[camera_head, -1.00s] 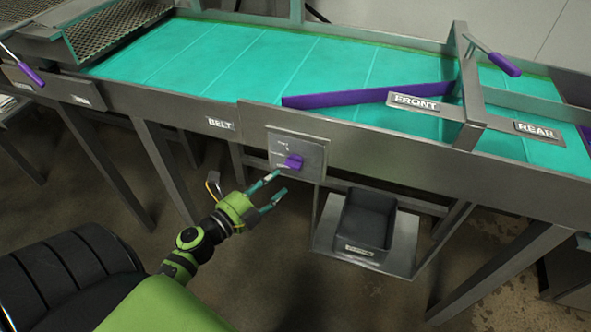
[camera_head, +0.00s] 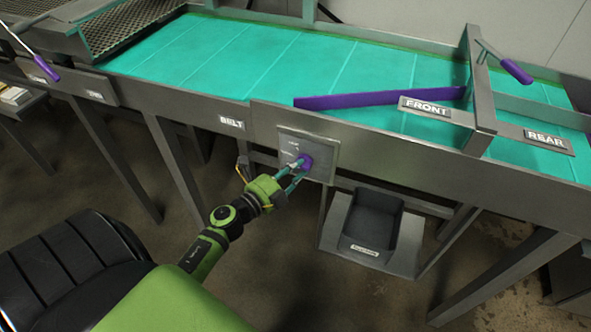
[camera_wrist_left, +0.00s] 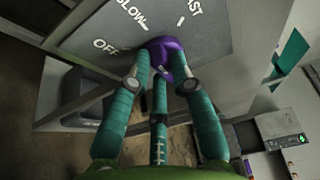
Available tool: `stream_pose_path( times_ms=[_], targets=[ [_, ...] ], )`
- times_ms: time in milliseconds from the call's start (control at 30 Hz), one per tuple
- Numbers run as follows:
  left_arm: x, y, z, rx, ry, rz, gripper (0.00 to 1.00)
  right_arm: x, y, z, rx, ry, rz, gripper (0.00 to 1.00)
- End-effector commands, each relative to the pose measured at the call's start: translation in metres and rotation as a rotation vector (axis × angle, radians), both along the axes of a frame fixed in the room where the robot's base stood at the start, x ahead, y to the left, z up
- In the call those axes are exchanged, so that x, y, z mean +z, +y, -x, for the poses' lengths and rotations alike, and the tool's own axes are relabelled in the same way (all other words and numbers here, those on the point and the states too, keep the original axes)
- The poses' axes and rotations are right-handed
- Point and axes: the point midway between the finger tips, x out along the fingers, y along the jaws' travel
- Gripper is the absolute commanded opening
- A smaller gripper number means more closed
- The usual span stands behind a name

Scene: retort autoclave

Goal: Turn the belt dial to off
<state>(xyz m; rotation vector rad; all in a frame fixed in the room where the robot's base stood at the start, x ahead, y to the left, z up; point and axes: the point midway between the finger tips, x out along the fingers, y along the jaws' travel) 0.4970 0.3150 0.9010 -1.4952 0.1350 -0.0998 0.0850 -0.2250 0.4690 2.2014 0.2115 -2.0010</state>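The purple belt dial (camera_head: 307,161) sits on a grey panel (camera_head: 322,150) on the front of the conveyor, right of the BELT label (camera_head: 231,122). My left gripper (camera_head: 299,169) is at the dial, with its teal fingers drawn together around it. In the left wrist view the fingertips (camera_wrist_left: 162,78) lie at either side of the dial (camera_wrist_left: 169,48) and cover part of it. That view shows OFF (camera_wrist_left: 106,46), SLOW (camera_wrist_left: 131,12) and FAST lettering on the panel. Which mark the dial points to is hard to tell. My right gripper is not in view.
The teal belt (camera_head: 240,60) runs above the panel, with a purple diverter bar (camera_head: 380,99) and FRONT and REAR labels on the right. A dark bin (camera_head: 372,222) hangs below right of the dial. Conveyor legs stand behind my arm.

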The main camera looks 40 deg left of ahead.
Motion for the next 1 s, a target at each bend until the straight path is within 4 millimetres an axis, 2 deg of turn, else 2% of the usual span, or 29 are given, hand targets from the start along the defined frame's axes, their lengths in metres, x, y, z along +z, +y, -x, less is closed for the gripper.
stream_pose_path(
  times_ms=[467, 667, 1000],
  targets=[
    [-0.002, -0.007, -0.001, -0.016, -0.017, 0.058, 0.00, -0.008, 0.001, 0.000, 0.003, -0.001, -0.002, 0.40],
    [-0.004, -0.008, -0.001, -0.017, -0.047, 0.179, 0.00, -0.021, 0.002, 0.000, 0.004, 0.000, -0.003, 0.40],
    [-0.005, -0.010, -0.002, -0.018, -0.121, 0.474, 0.00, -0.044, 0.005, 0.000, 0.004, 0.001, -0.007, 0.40]
  ],
)
